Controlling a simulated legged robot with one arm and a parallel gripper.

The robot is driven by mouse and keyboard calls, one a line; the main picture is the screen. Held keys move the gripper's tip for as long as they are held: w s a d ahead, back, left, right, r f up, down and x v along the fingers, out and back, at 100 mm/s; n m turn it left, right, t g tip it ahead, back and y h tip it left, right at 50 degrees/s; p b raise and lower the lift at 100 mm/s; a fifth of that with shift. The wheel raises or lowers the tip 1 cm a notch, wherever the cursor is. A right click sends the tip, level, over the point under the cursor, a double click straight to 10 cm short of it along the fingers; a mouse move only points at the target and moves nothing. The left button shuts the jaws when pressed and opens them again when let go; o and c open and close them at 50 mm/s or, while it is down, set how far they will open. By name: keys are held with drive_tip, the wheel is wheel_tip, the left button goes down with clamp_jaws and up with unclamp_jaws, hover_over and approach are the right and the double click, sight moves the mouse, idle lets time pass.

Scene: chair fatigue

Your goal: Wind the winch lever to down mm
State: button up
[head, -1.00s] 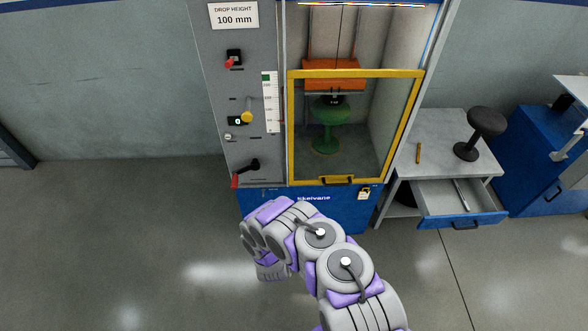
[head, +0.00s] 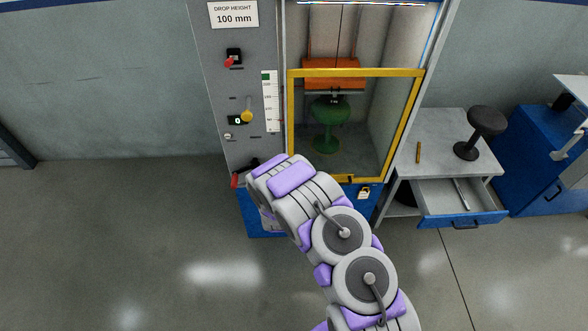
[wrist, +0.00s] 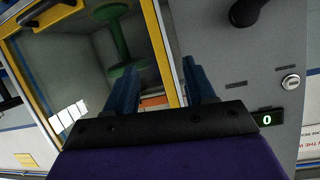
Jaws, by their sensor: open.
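The winch lever (head: 241,178) is a black crank with a red grip, low on the grey panel. My forearm and wrist come close in front of it and partly hide it in the head view. A black part of the lever (wrist: 247,12) shows at the top edge of the wrist view; the red grip is out of that view. My gripper (wrist: 160,85) is open with its two blue fingers apart and nothing between them. It points toward the cabinet window and panel. The head view hides its fingers. A sign (head: 233,15) reads drop height 100 mm.
The yellow-framed door (head: 290,125) is closed over a green stool (head: 328,125) and an orange weight (head: 331,68). A small display (wrist: 267,117) shows 0. At the right, a bench (head: 440,150) has its drawer (head: 462,217) open. The floor at left is clear.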

wheel_tip(320, 180, up, 6)
drive_tip(key=d+g, duration=0.2)
drive_tip(key=shift+d, duration=0.3)
